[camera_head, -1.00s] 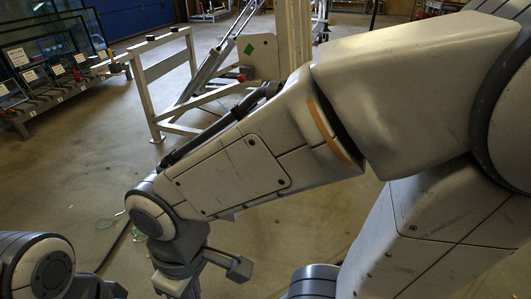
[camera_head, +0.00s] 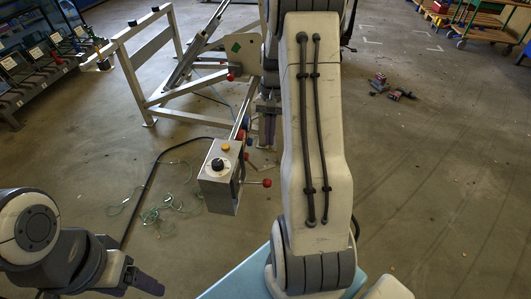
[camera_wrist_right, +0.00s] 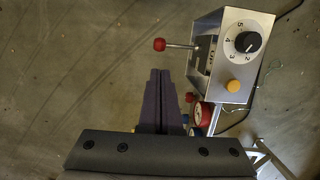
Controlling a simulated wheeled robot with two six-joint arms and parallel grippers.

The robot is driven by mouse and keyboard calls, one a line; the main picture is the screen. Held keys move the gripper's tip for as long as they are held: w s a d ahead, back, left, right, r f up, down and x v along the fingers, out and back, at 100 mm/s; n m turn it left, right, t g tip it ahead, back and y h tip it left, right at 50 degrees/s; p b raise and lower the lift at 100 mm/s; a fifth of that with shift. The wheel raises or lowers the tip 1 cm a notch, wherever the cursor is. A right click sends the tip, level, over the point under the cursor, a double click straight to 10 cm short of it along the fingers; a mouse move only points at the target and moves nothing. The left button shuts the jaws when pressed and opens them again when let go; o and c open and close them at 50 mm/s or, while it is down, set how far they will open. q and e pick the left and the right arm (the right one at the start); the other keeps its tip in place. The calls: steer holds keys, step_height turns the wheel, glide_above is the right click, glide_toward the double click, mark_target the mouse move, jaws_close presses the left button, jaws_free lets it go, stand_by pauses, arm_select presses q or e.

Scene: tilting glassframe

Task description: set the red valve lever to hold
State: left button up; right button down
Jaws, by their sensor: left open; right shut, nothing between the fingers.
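A red ball-ended lever (camera_head: 266,183) sticks out from the right side of a metal control box (camera_head: 222,190). In the right wrist view, the lever (camera_wrist_right: 160,44) points left from the box's slotted side plate, whose lettering is only partly readable. My right gripper (camera_wrist_right: 160,72) is shut and empty. Its fingertips appear just below the red ball in that view, with a small gap in the picture. In the head view, the right gripper (camera_head: 268,135) is partly hidden by my arm, beyond the box. My left gripper (camera_head: 145,278) is open at the lower left, away from the box.
The box carries a black dial (camera_wrist_right: 248,42) and a yellow button (camera_wrist_right: 233,86). A grey metal frame (camera_head: 160,75) stands beyond. Cable and greenish strands (camera_head: 160,212) lie on the floor. Floor at right is mostly clear.

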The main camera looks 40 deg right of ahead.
mark_target(268, 180)
steer(key=f+b, duration=0.1)
steer(key=f, duration=0.3)
steer(key=s+a+f, duration=0.1)
steer(key=f, duration=0.4)
steer(key=a+f+b, duration=0.1)
steer(key=f, duration=0.3)
steer(key=shift+s+a+f+b, duration=0.15)
steer(key=shift+s+f+b, duration=0.05)
steer(key=shift+s+b, duration=0.15)
steer(key=shift+s+f+p, duration=0.2)
steer(key=shift+f+p, duration=0.05)
steer(key=shift+p, duration=0.1)
steer(key=shift+s+d+f, duration=0.15)
steer(key=shift+d+f, duration=0.15)
steer(key=shift+f, duration=0.15)
steer(key=shift+d+f, duration=0.1)
steer(key=shift+f, duration=0.2)
steer(key=shift+r+p, duration=0.2)
steer(key=shift+p, duration=0.15)
